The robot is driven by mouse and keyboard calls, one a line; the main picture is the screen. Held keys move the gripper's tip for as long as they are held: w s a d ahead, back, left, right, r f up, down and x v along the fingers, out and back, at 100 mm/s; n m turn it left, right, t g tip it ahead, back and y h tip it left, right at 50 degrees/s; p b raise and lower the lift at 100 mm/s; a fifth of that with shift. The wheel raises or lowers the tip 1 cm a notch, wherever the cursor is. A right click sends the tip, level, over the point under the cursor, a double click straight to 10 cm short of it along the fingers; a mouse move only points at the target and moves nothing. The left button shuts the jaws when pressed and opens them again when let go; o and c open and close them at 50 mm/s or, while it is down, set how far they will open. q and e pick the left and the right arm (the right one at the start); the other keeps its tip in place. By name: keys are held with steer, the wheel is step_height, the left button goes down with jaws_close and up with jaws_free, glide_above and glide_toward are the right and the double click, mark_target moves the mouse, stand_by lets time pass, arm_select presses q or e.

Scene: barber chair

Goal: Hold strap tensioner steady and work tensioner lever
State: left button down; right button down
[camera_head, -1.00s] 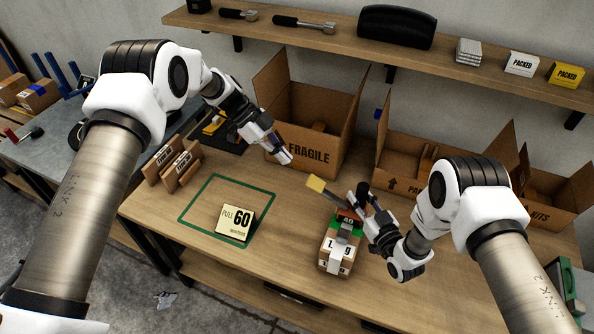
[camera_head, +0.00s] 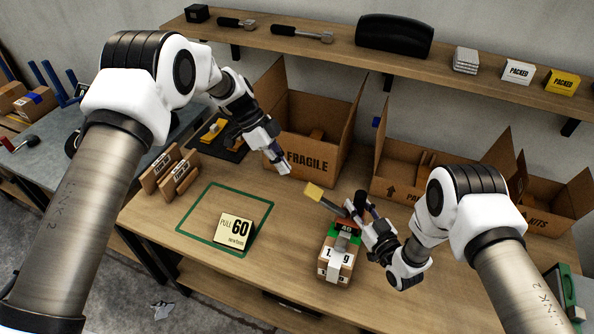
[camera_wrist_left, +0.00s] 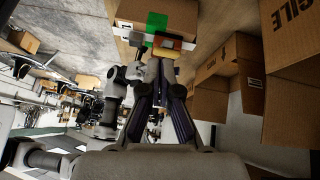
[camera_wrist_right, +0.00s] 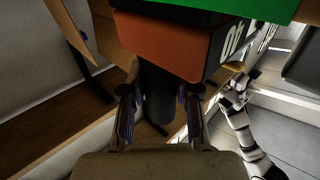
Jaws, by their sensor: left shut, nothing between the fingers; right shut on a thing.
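The strap tensioner (camera_head: 348,227) is an orange block with a dark number face. It sits on a brown carton (camera_head: 336,266) with a green band and white labels. It also shows in the right wrist view (camera_wrist_right: 150,40). Its lever, with a yellow end (camera_head: 314,192), points up and left. My right gripper (camera_head: 362,206) is shut on a black upright grip (camera_wrist_right: 157,95) beside the orange block. My left gripper (camera_head: 284,170) is shut and empty in the air, up and left of the yellow end and apart from it. In the left wrist view its fingers (camera_wrist_left: 160,90) point toward the carton.
A sign reading "PULL 60" (camera_head: 236,231) stands inside a green outline on the bench. An open FRAGILE box (camera_head: 335,165) is behind my left gripper; another open box (camera_head: 400,187) is behind my right. Small wooden frames (camera_head: 170,172) stand left. A shelf (camera_head: 340,50) runs above.

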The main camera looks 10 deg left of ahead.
arm_select(q)
steer(key=d+r+m+t+y, duration=0.1)
steer(key=d+r+m+y, duration=0.1)
steer(key=d+r, duration=0.6)
arm_select(e)
steer(key=shift+s+d+f, duration=0.1)
steer(key=shift+d, duration=0.3)
steer(key=shift+a, duration=0.45)
steer(key=shift+d, duration=0.1)
arm_select(q)
glide_above(318, 194)
step_height(318, 194, down, 9)
steer(key=shift+s+d+f, duration=0.1)
steer(key=shift+d+f, duration=0.05)
arm_select(e)
steer(key=shift+d, duration=0.1)
arm_select(q)
steer(key=shift+a+f, duration=0.3)
steer(key=shift+f, duration=0.3)
steer(key=shift+a+f, duration=0.25)
steer(key=shift+f, duration=0.3)
steer(key=shift+w+a+f, duration=0.2)
steer(key=shift+a+f, duration=0.05)
steer(key=shift+f, duration=0.1)
steer(key=shift+f, duration=0.1)
